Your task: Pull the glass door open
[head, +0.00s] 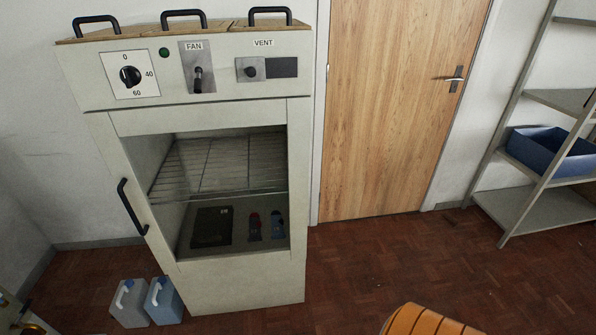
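The glass door (215,215) is on the front of a tall pale cabinet (245,288). It looks shut, with a light frame around a large pane. A black bar handle (131,207) stands upright, slightly tilted, at the door's left edge. Through the glass I see a wire rack (215,165), a dark flat panel (212,227) and small red and blue items on the cabinet floor. Neither of my grippers can be made out in the head view, and nothing is touching the handle.
Two jugs, one grey (130,303) and one blue (164,300), stand on the floor at the cabinet's lower left. A wooden door (395,110) and a shelf unit with a blue bin (550,152) are at right. An orange ribbed object (428,321) shows at the bottom edge. Floor between is clear.

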